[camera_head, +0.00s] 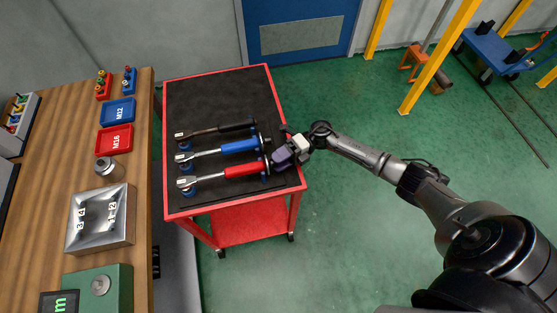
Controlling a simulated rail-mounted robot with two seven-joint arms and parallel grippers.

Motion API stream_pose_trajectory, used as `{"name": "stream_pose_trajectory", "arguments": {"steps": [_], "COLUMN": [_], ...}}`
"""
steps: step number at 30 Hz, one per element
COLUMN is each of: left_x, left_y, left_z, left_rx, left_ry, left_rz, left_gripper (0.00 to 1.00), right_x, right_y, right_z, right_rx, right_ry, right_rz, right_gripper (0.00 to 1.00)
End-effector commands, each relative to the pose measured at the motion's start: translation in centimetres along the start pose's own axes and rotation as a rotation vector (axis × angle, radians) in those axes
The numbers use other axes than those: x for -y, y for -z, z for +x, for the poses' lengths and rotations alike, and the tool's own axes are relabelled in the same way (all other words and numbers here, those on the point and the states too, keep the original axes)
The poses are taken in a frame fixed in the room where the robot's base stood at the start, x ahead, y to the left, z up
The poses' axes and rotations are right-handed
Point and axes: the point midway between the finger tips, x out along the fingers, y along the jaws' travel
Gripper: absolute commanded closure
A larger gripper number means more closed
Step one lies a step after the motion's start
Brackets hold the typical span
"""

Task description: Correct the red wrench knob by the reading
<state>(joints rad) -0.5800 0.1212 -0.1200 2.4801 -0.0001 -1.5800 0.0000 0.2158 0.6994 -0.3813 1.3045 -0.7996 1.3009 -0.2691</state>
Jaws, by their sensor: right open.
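The red-handled wrench (240,170) lies nearest on the black top of the red cart (170,205), its head to the left. Its knob end is at the right, close to my right gripper, and is too small to make out clearly. A blue-handled wrench (238,147) and a black-handled wrench (230,128) lie behind it. My right gripper (279,160) is at the cart's right side, beside the red wrench's handle end; contact cannot be told. A green device (112,283) on the wooden bench has a dark display (60,302), cut off by the frame, with green characters partly visible. My left gripper is not in view.
The wooden bench (140,175) at left holds a metal tray (115,238), a jar (108,168), a blue M12 bin (118,111) and a red M16 bin (115,140). Yellow posts (430,75) stand at the back right.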

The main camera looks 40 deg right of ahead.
Motion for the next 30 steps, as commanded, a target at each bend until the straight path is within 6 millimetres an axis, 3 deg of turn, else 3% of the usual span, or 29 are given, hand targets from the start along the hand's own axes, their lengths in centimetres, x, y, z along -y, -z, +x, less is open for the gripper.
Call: {"name": "stream_pose_trajectory", "arguments": {"steps": [18,24,30], "left_x": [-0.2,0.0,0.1], "left_y": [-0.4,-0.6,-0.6], "left_z": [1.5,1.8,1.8], "left_rx": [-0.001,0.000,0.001], "left_ry": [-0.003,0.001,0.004], "left_rz": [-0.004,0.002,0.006], "left_gripper": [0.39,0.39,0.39], "right_x": [0.1,0.1,0.0], "right_y": [0.0,0.0,0.0], "right_z": [-10.8,-12.7,-13.4], "right_rx": [0.003,0.002,0.001], "right_ry": [0.003,0.002,0.001], "right_rz": [0.001,0.000,0.000], "right_gripper": [0.45,0.45,0.45]}}
